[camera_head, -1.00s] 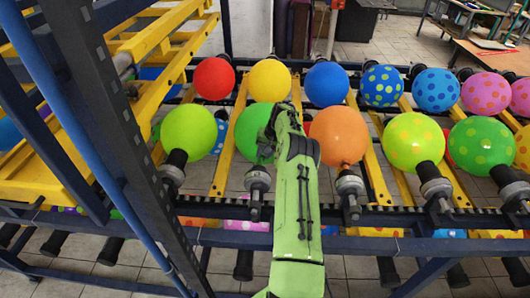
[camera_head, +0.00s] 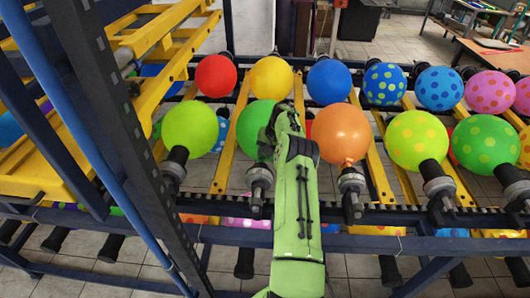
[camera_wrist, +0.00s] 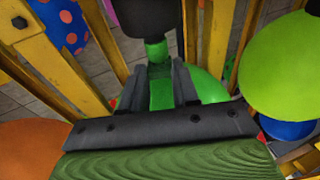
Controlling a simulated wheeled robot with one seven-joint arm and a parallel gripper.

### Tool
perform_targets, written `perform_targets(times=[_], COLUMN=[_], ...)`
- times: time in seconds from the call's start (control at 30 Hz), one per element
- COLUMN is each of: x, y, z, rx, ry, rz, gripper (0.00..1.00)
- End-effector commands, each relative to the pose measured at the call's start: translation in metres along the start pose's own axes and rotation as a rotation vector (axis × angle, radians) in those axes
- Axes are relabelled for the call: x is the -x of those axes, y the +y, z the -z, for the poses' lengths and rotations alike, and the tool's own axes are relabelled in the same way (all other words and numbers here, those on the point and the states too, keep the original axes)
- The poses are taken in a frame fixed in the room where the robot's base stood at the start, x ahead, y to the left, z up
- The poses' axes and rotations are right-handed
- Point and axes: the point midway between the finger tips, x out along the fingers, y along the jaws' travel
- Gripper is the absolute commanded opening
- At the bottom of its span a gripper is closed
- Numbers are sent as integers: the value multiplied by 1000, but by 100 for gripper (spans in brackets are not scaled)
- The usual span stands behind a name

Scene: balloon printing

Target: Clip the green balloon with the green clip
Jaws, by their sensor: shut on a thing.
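The green balloon (camera_head: 251,127) sits in the front row, between a lime balloon and an orange one. My arm hides its right part in the head view. In the wrist view the green balloon (camera_wrist: 208,86) lies behind my fingers, with a green neck (camera_wrist: 156,49) at a dark nozzle (camera_wrist: 146,14). My gripper (camera_wrist: 157,78) is at this neck, its two fingers on either side of a green piece that appears to be the green clip (camera_wrist: 160,95). Its color merges with the balloon. I cannot tell whether the clip is around the neck.
A lime balloon (camera_head: 189,128) and an orange balloon (camera_head: 341,134) flank it closely. Red, yellow and blue balloons stand in the row behind. Yellow rails (camera_head: 231,135) run between the nozzles. A dark blue frame post (camera_head: 118,120) stands at the left.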

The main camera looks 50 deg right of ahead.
Motion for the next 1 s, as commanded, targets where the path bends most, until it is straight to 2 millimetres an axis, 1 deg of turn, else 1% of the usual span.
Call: perform_targets(times=[0.67,0.87,0.9,0.97,1.0], x=[-8,-7,-7,-7,-7], y=[0,0,0,0,0], z=[0,0,0,0,0], rx=[0,0,0,0,0], ry=[0,0,0,-1,0], rz=[0,0,0,0,0], gripper=[10,10,31,41,47])
